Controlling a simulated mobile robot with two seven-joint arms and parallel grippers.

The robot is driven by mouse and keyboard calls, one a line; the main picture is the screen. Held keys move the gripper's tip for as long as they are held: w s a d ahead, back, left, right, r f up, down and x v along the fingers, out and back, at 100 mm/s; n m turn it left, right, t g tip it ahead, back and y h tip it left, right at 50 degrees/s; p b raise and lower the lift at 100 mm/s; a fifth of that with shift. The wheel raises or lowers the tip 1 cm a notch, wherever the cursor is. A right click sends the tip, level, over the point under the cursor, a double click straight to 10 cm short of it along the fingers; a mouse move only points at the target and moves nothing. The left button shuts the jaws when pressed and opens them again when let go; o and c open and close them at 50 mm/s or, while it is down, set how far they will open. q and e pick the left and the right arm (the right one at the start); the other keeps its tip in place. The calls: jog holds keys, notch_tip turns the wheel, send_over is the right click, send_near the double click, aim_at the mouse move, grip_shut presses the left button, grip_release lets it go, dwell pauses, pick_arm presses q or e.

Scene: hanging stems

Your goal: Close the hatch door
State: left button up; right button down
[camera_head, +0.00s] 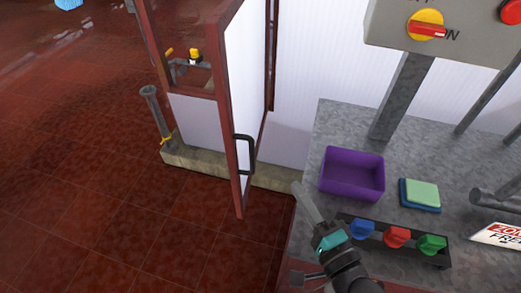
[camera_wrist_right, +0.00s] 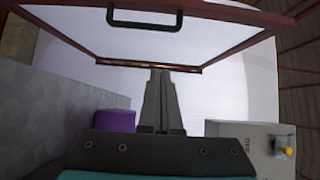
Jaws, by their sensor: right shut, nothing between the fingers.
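The hatch door (camera_head: 246,75) is a white panel in a red-brown frame, standing open and swung out toward me in the head view. Its black handle (camera_head: 245,154) is on the near edge. In the right wrist view the door (camera_wrist_right: 220,38) spans the top, with the handle (camera_wrist_right: 144,18) near the top edge. My right gripper (camera_head: 298,188) is shut and empty, to the right of the handle and apart from it, by the left edge of the counter. Its closed fingers (camera_wrist_right: 161,75) point toward the door in the wrist view. My left gripper is not in view.
The grey counter (camera_head: 300,255) holds a purple bin (camera_head: 352,174), a green-and-blue block (camera_head: 420,194) and a rack of coloured knobs (camera_head: 396,237). A control box (camera_head: 450,35) stands behind. A low curb (camera_head: 200,161) runs below the hatch. The red tiled floor at left is open.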

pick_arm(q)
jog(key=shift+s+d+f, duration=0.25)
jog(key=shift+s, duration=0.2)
pick_arm(e)
jog(key=s+a+x, duration=0.1)
jog(key=a+x, duration=0.1)
jog(key=x, duration=0.9)
jog(key=shift+w+a, duration=0.25)
jog(key=shift+a, duration=0.1)
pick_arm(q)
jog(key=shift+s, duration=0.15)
